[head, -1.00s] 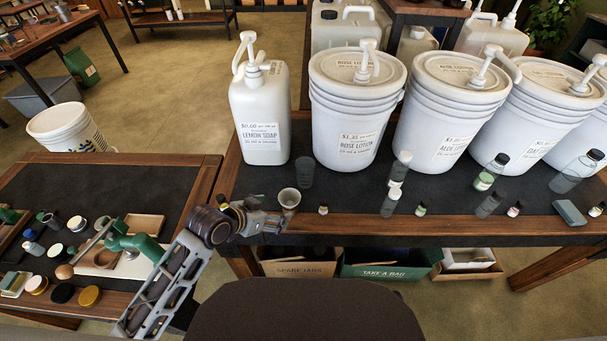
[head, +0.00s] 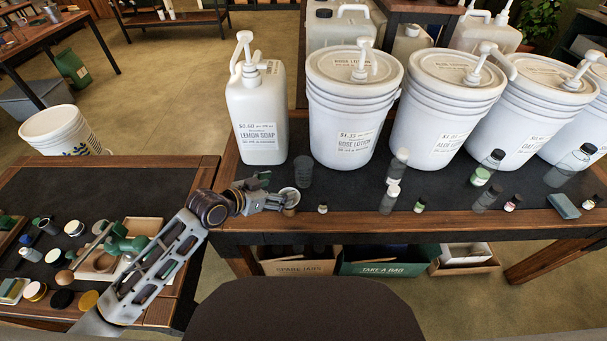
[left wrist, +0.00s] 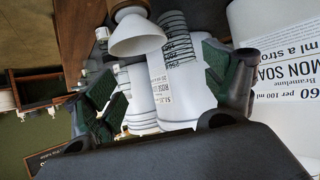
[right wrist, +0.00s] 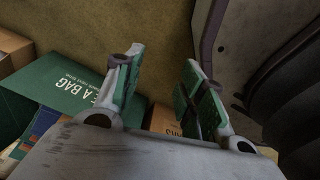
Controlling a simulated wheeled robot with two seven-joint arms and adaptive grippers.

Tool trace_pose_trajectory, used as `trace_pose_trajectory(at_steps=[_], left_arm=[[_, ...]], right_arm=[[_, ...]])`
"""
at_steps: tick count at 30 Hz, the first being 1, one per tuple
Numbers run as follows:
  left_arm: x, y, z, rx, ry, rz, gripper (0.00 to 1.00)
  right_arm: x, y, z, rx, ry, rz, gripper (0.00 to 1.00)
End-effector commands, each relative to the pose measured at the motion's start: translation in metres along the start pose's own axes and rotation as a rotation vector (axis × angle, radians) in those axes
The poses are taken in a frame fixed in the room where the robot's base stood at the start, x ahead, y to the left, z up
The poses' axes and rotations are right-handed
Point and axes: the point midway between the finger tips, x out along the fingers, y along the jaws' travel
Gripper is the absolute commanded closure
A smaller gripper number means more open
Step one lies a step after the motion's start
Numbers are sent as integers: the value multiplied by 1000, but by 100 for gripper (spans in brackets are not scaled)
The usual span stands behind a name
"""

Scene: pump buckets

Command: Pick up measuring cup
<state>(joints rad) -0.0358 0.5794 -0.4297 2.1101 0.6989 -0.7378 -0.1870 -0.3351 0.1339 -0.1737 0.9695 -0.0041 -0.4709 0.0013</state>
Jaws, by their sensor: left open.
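A clear, dark-looking measuring cup (head: 303,172) stands on the black mat in front of the lemon soap jug. In the left wrist view, which is turned over, a clear cup with dark graduation marks (left wrist: 178,38) shows between the finger lines. A small white cone-shaped cup or funnel (head: 289,194), with brown wood at its narrow end, is nearer the table's front edge; it also shows in the left wrist view (left wrist: 137,37). My left gripper (head: 272,192) is open beside the white cone, nothing clearly held. My right gripper (right wrist: 165,82) is open and empty, low near the boxes.
The lemon soap jug (head: 257,115) and rose lotion bucket (head: 348,115) stand close behind. Small bottles (head: 393,195) line the mat to the right. A green box (head: 385,262) sits under the table. A side table (head: 150,180) with jars is at left.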

Motion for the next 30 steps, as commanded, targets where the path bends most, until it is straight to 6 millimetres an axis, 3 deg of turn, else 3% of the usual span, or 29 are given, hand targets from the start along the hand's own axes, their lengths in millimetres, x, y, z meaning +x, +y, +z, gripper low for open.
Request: trace_pose_trajectory(at_steps=[9, 14, 18, 30], left_arm=[[5, -22, -21, 20, 81, 9, 16], [6, -30, -29, 24, 110, 10, 16], [6, -34, -31, 24, 123, 9, 16], [7, -35, -32, 23, 125, 9, 16]], right_arm=[[27, 6, 69, -8, -29, 6, 60], [33, 9, 94, -10, -36, 8, 60], [35, 10, 104, -11, -38, 9, 60], [35, 10, 105, -11, -38, 9, 60]])
